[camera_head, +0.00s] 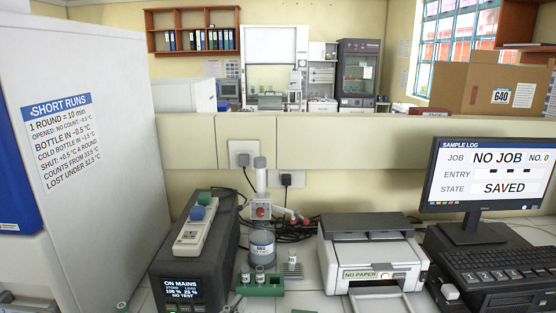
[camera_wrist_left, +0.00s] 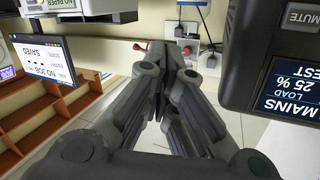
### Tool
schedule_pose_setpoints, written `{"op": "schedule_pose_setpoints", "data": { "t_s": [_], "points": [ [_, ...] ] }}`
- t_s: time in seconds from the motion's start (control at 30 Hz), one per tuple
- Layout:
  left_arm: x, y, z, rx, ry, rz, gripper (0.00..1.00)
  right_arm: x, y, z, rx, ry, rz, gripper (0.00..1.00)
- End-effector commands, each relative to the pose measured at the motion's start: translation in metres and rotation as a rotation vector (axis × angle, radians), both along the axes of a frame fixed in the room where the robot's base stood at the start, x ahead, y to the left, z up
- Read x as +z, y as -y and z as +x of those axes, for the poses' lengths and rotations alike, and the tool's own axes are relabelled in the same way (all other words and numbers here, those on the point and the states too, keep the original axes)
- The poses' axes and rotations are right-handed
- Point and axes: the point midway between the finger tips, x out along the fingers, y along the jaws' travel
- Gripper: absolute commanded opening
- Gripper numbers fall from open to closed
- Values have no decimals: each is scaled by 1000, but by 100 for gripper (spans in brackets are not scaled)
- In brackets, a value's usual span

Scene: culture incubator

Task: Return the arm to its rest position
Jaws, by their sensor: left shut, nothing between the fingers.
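My left gripper (camera_wrist_left: 170,68) fills the middle of the left wrist view. Its grey fingers meet at the tips with nothing between them. The wrist picture is turned, with text upside down. The black power unit (camera_wrist_left: 277,75) is close on the right of that view, apart from the fingers. In the head view only a small grey part, perhaps of this gripper, shows at the bottom edge; most of the arm is out of view. My right gripper does not show in either view.
A printer (camera_head: 370,252), monitor (camera_head: 490,178) and keyboard (camera_head: 490,275) fill the right. A tall white cabinet (camera_head: 100,130) bounds the left. Cables lie behind the bottle.

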Motion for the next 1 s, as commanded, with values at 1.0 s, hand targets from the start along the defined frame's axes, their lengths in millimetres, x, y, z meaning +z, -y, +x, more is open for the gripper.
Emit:
{"op": "schedule_pose_setpoints", "data": {
  "t_s": [1.0],
  "points": [
    [-186,-111,-294,331,-1177,174,0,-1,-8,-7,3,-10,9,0]
  ]
}}
